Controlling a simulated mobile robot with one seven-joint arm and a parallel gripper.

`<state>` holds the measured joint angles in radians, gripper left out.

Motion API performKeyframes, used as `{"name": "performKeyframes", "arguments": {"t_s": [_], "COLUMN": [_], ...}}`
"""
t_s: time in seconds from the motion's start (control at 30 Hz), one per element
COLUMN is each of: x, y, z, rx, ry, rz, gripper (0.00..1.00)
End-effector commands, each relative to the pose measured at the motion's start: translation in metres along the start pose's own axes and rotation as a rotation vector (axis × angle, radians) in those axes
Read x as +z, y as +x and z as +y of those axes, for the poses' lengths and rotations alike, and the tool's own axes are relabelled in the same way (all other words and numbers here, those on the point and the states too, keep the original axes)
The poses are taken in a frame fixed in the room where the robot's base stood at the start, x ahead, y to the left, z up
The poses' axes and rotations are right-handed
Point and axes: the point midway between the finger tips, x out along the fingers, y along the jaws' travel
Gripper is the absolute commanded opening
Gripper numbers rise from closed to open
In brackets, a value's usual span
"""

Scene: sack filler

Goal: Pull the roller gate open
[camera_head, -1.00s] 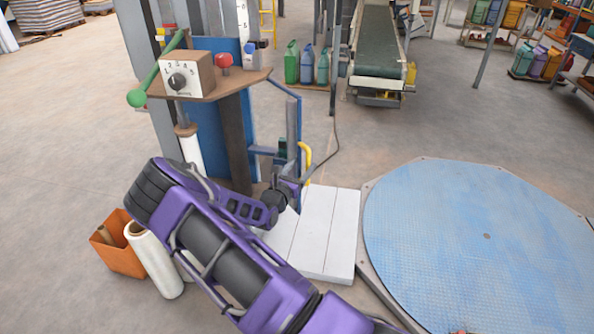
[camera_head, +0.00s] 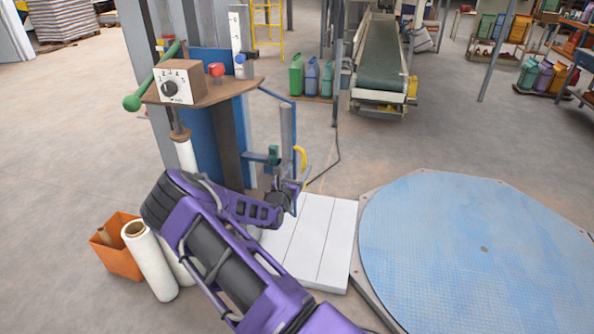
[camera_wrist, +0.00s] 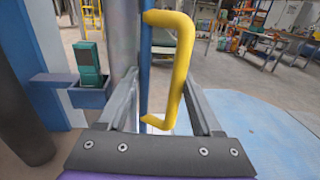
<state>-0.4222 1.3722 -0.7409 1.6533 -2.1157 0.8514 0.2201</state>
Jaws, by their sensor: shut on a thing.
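The roller gate's yellow handle (camera_wrist: 183,62) stands upright in the wrist view, fixed to a blue upright edge (camera_wrist: 145,70). My gripper (camera_wrist: 165,115) has one finger on either side of the handle's lower part and is shut on it. In the head view the yellow handle (camera_head: 301,158) shows as a small curve just above my gripper (camera_head: 292,188), whose fingertips are too small to make out there. The blue gate frame (camera_head: 297,140) stands beside a grey post. Most of the gate's face is hidden or edge-on, so its opening cannot be told.
A control box (camera_head: 178,82) sits on a wooden shelf above my arm. A round blue turntable (camera_head: 470,250) lies to the right, with white boards (camera_head: 318,245) before it. An orange bin (camera_head: 118,262) and white film rolls (camera_head: 150,262) stand at left. Open floor lies behind.

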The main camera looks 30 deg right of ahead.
Motion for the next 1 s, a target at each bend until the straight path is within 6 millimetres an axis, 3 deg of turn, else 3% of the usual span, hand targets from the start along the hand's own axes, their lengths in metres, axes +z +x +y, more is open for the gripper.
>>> {"name": "performKeyframes", "arguments": {"t_s": [0.03, 0.33, 0.37, 0.43, 0.67, 0.87, 1.0], "x": [0.01, 0.009, 0.009, 0.009, 0.009, 0.008, 0.006], "y": [0.0, -0.001, -0.001, -0.001, -0.008, -0.044, -0.079], "z": [0.023, 0.023, 0.023, 0.024, 0.023, 0.019, 0.012], "rx": [0.042, 0.042, 0.042, 0.042, 0.042, 0.035, 0.024], "ry": [0.013, 0.013, 0.013, 0.013, 0.014, 0.012, 0.009], "rz": [-0.018, -0.017, -0.017, -0.017, -0.016, -0.011, -0.007], "gripper": [0.0, 0.0, 0.63, 0.5, 0.49, 0.49, 0.49]}}
